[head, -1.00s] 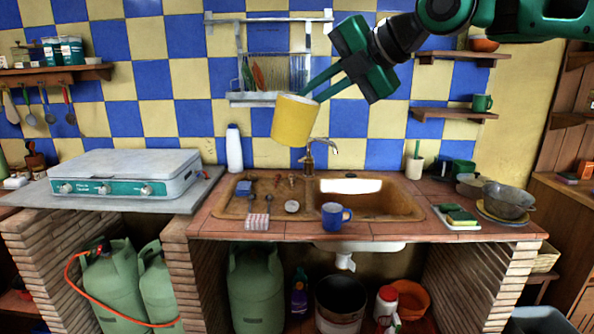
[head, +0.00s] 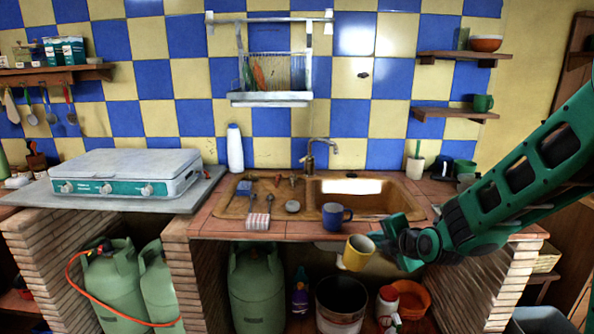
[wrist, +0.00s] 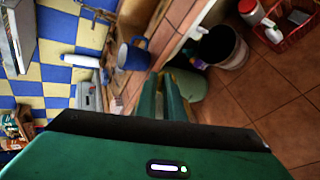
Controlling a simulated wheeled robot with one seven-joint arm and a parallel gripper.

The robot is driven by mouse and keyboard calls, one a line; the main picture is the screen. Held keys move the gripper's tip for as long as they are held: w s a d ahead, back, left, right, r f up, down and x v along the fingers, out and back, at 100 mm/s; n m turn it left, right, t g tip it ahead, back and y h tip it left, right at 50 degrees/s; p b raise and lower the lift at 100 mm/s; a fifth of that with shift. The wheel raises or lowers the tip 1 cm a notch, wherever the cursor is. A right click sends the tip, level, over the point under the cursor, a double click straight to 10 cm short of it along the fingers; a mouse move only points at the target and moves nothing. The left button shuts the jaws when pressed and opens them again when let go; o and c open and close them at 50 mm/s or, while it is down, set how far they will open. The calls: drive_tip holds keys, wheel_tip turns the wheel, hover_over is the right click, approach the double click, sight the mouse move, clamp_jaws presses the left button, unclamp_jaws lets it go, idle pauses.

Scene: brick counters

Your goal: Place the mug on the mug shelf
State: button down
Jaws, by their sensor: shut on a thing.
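A yellow mug (head: 357,254) is tilted in front of the counter's front edge in the head view, a little below the countertop. My gripper (head: 376,246) is shut on it from the right. In the wrist view my two green fingers (wrist: 164,98) are close together and the mug is mostly hidden behind them. A blue mug (head: 334,216) stands on the counter edge just left and above; it also shows in the wrist view (wrist: 134,54). The lower wooden wall shelf (head: 437,114) at the right holds a green mug (head: 483,103).
The upper wall shelf (head: 462,57) holds an orange bowl (head: 486,43). The sink (head: 375,203) with its tap (head: 310,155) is behind the blue mug. My arm covers the counter's right side. The lower shelf has free room left of the green mug.

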drive_tip(key=w+d+f+m+h, duration=0.1)
drive_tip(key=d+f, duration=0.3)
drive_tip(key=f, duration=0.4)
drive_tip(key=w+d+f+m+h, duration=0.2)
drive_tip(key=w+d+f, duration=0.1)
drive_tip(key=f, duration=0.5)
drive_tip(key=shift+d+f, duration=0.2)
drive_tip(key=shift+d, duration=0.2)
drive_tip(key=shift+w+r, duration=0.1)
drive_tip(key=shift+r, duration=0.05)
drive_tip(key=v, duration=0.6)
drive_tip(key=shift+f, duration=0.35)
drive_tip(key=shift+s, duration=0.25)
